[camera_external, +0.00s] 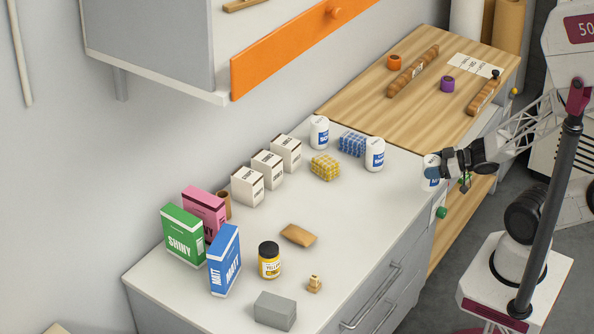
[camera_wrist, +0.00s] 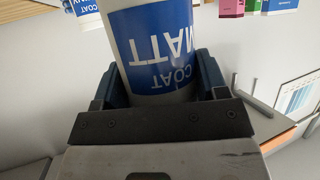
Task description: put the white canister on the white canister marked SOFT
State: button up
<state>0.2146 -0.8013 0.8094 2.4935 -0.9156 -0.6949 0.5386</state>
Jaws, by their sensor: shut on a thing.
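My gripper (camera_external: 443,166) is shut on a white canister (camera_external: 430,172) at the right of the white counter, near its front edge. In the wrist view, the jaws (camera_wrist: 154,82) sit on both sides of this canister (camera_wrist: 150,45), whose blue label reads MATT COAT upside down. Its top is out of that view. Two similar white canisters with blue labels stand upright on the counter: a front one (camera_external: 375,154) and a back one (camera_external: 320,132). Their labels are too small to tell which says SOFT. Part of a COAT canister (camera_wrist: 82,6) shows in the wrist view.
Blue (camera_external: 352,144) and yellow (camera_external: 325,167) sponge-like blocks lie between and beside the standing canisters. White boxes (camera_external: 268,168) and coloured cartons (camera_external: 224,260) stand further left.

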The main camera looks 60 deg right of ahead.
jog(key=w+d+r+n+g+y, duration=0.1)
jog(key=w+d+r+n+y, duration=0.1)
jog(key=w, duration=0.8)
jog(key=w+d+r+n+g+y, duration=0.1)
jog(key=w+d+r+n, duration=0.1)
jog(key=w, duration=0.8)
jog(key=w+d+r+n+g+y, duration=0.1)
jog(key=w+r, duration=0.3)
jog(key=w, duration=0.6)
jog(key=shift+d+r+n+g+y, duration=0.2)
jog(key=shift+d+n+g+y, duration=0.3)
jog(key=shift+y, duration=0.3)
jog(key=shift+w, duration=0.2)
jog(key=w+d+f, duration=0.1)
jog(key=w, duration=1.4)
jog(key=shift+w+d+f, duration=0.15)
jog(key=shift+w+f, duration=0.1)
jog(key=shift+w, duration=0.15)
jog(key=shift+f, duration=0.15)
jog(key=shift+f, duration=1.6)
jog(key=shift+f, duration=0.2)
